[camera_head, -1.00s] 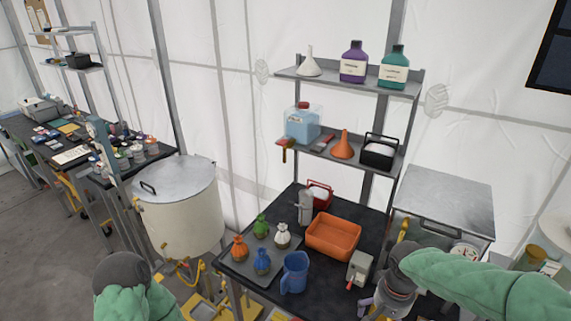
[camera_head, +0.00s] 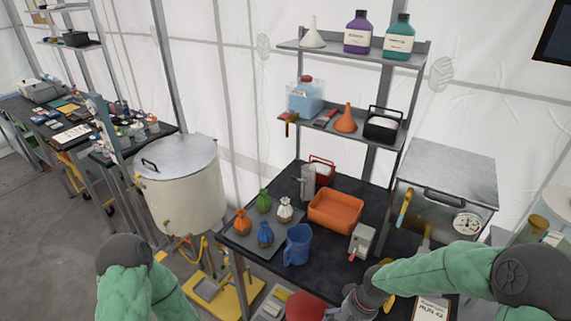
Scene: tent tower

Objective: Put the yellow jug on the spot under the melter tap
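I cannot make out a whole yellow jug. Only a small yellow piece (camera_head: 389,301) shows beside my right wrist, and I cannot tell what it belongs to. The melter (camera_head: 182,190) is a cream drum with a grey lid at centre left. Its tap (camera_head: 184,243) is low on the front, above a yellow stand (camera_head: 236,296) with a grey plate (camera_head: 207,289). My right wrist reaches in from the right to the bottom edge; its gripper (camera_head: 352,308) is partly cut off and its fingers are unclear. My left arm shows at bottom left, with its gripper below the frame.
A blue jug (camera_head: 298,244) stands on the dark table (camera_head: 270,272), near several small coloured pouches and an orange tray (camera_head: 336,211). A red round object (camera_head: 306,305) lies at the bottom edge. A metal oven (camera_head: 446,190) stands to the right; shelves rise behind.

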